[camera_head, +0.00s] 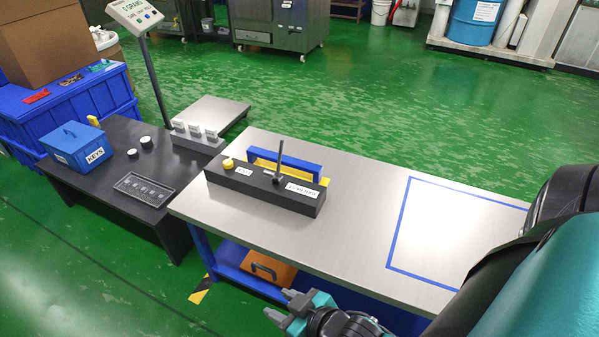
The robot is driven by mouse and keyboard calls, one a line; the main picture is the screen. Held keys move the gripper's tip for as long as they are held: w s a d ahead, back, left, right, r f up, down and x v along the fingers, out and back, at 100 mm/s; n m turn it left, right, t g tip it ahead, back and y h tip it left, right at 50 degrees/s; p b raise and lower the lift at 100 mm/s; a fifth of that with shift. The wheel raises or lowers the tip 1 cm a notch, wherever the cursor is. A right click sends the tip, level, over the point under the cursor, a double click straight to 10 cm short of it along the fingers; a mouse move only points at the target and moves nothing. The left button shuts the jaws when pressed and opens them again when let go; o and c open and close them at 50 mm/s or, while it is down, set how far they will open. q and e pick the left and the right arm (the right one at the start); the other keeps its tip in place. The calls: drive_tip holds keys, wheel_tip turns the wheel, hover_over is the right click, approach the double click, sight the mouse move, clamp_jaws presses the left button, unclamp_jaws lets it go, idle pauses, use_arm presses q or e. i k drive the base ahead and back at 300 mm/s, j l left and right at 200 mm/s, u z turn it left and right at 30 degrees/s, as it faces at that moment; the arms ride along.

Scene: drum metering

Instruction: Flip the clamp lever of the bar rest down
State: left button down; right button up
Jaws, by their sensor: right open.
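A long black block (235,183) with white labels stands on the steel-topped table (350,205). An upright dark clamp lever (280,158) rises from its right half. A yellow knob (228,163) sits at its left end. My right gripper (281,304) is at the bottom of the view, in front of and below the table's front edge. It is open, empty and well apart from the lever. My left gripper is not in view.
A blue-taped outline (391,236) marks bare tabletop at right. An orange case (268,266) sits on the shelf below. A dark table (104,184) at left carries a blue KEYS box (75,147). A scale display (135,15) stands on a post behind it.

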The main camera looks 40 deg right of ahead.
sight(273, 175)
drive_tip(key=i+l+z, duration=0.15)
drive_tip(key=z, duration=0.3)
drive_tip(key=i+z, duration=0.35)
drive_tip(key=z, duration=0.15)
drive_tip(key=i+z, duration=0.3)
drive_tip(key=z, duration=0.15)
drive_tip(key=u, duration=7.55)
